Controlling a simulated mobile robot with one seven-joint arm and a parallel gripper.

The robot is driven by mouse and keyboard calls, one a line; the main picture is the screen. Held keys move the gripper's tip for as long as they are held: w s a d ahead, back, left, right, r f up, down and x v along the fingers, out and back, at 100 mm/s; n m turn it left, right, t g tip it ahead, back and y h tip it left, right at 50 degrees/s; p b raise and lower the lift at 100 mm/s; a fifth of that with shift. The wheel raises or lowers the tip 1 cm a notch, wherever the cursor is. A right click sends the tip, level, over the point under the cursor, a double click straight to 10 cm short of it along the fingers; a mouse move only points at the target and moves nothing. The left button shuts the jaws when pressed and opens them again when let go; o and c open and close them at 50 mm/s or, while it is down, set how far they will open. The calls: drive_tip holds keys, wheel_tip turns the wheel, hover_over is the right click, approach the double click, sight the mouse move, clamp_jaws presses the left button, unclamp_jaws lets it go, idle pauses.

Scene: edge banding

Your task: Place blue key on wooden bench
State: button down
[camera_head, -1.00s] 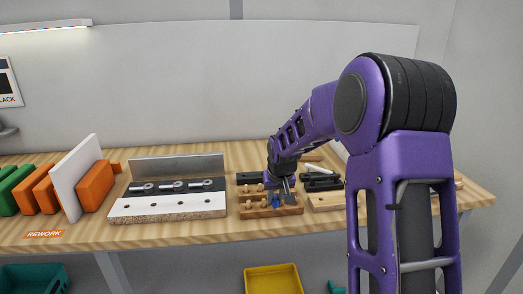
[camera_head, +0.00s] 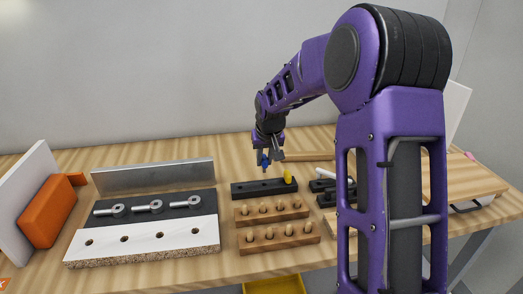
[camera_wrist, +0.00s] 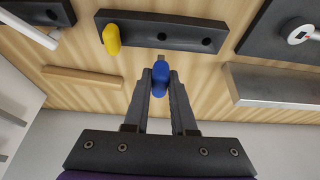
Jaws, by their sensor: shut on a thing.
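The blue key (camera_wrist: 160,80) is a small blue rounded piece. In the wrist view it sits between the fingertips of my gripper (camera_wrist: 160,85), which is shut on it. In the head view the blue key (camera_head: 265,160) hangs below my gripper (camera_head: 267,152), over the bench near the black holed rack. The wooden bench (camera_head: 110,160) is a long light-wood top with a striped grain. The key appears above the bench surface, just behind the black rack; the exact height is hard to tell.
A black rack (camera_head: 252,189) holds a yellow key (camera_head: 288,176) at its right end. Two wooden peg racks (camera_head: 279,238) stand in front. Bare bench lies behind the black rack.

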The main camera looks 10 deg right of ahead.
sight(264, 183)
drive_tip(key=shift+w+f, duration=0.1)
drive_tip(key=shift+f, duration=0.05)
drive_tip(key=shift+f+b, duration=0.45)
drive_tip(key=shift+f, duration=2.8)
drive_tip(key=shift+f, duration=0.15)
drive_tip(key=c, duration=0.7)
unclamp_jaws()
drive_tip(key=shift+o, duration=0.2)
